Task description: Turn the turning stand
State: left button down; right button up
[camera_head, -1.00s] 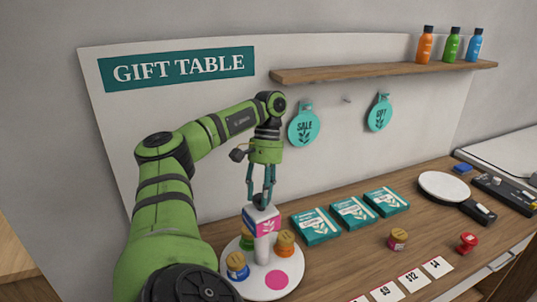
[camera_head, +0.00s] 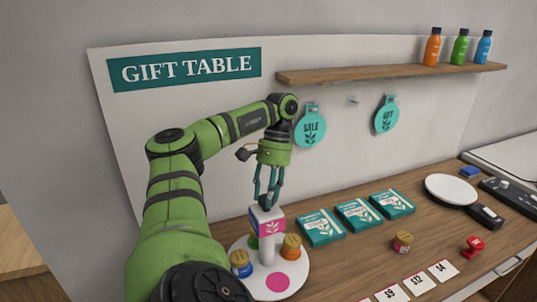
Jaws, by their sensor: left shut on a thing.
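The turning stand is a round white plate (camera_head: 300,270) with a white post in its middle. A box-shaped head with pink and blue faces (camera_head: 269,224) tops the post. My left gripper (camera_head: 264,204) points down and is shut on the top of this head. A blue jar (camera_head: 240,264) and an orange jar (camera_head: 291,247) stand on the plate, and a green one (camera_head: 252,242) is partly hidden behind the post. A pink dot (camera_head: 278,282) marks the plate's front. My right gripper is not in view.
Three teal boxes (camera_head: 359,215) lie on the wooden counter right of the stand. A small jar (camera_head: 402,243), a red item (camera_head: 473,247) and price cards (camera_head: 414,284) lie at the front.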

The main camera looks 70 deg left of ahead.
pick_arm(q)
jog(key=shift+d+f, duration=0.15)
jog(key=shift+f, duration=0.1)
jog(key=c, duration=0.7)
grip_release()
jog(key=shift+s, duration=0.1)
jog(key=shift+r, duration=0.2)
